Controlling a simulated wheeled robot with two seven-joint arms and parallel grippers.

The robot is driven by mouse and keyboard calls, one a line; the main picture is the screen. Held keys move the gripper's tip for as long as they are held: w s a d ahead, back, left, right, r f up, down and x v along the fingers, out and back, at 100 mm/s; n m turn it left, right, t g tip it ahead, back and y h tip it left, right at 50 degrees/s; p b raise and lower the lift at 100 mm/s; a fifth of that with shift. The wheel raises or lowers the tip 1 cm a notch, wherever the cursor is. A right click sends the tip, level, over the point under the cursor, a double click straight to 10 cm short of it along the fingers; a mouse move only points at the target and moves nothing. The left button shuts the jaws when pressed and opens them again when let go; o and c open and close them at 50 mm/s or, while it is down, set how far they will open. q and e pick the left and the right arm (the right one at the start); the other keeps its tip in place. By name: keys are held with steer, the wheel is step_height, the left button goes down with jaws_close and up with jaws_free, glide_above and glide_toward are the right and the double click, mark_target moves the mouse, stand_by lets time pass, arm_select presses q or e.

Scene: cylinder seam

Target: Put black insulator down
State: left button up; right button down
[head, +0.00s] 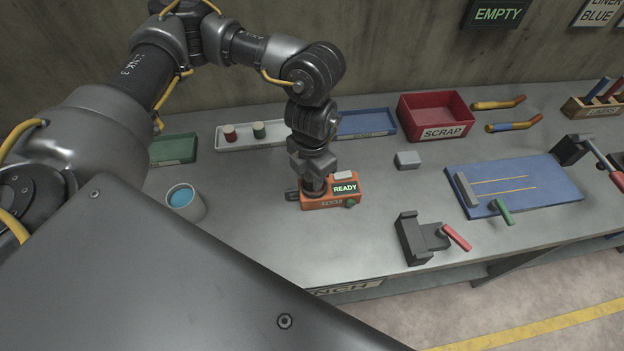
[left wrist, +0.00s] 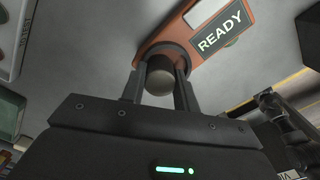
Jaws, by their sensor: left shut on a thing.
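A dark, rounded cylinder, which looks like the black insulator (left wrist: 160,76), sits between the two fingers of my left gripper (left wrist: 160,88) in the left wrist view. The gripper is shut on it. In the head view my left gripper (head: 317,181) points down over the left part of an orange tester (head: 318,203) with a lit READY display. The insulator's far end is at the tester's orange body (left wrist: 165,48); I cannot tell whether it sits in a socket or just above it. The gripper mostly hides the insulator in the head view. My right gripper is not in view.
A white tray (head: 236,145) with a red and a green cylinder lies behind, near a blue tray (head: 368,124) and a red scrap bin (head: 437,117). A cup (head: 186,202) stands left. A dark clamp fixture (head: 420,240) and blue board (head: 530,187) are right. Bench between is clear.

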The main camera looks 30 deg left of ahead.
arm_select(q)
steer(key=shift+s+f, duration=0.1)
steer(key=shift+f, duration=0.05)
steer(key=shift+c, duration=1.1)
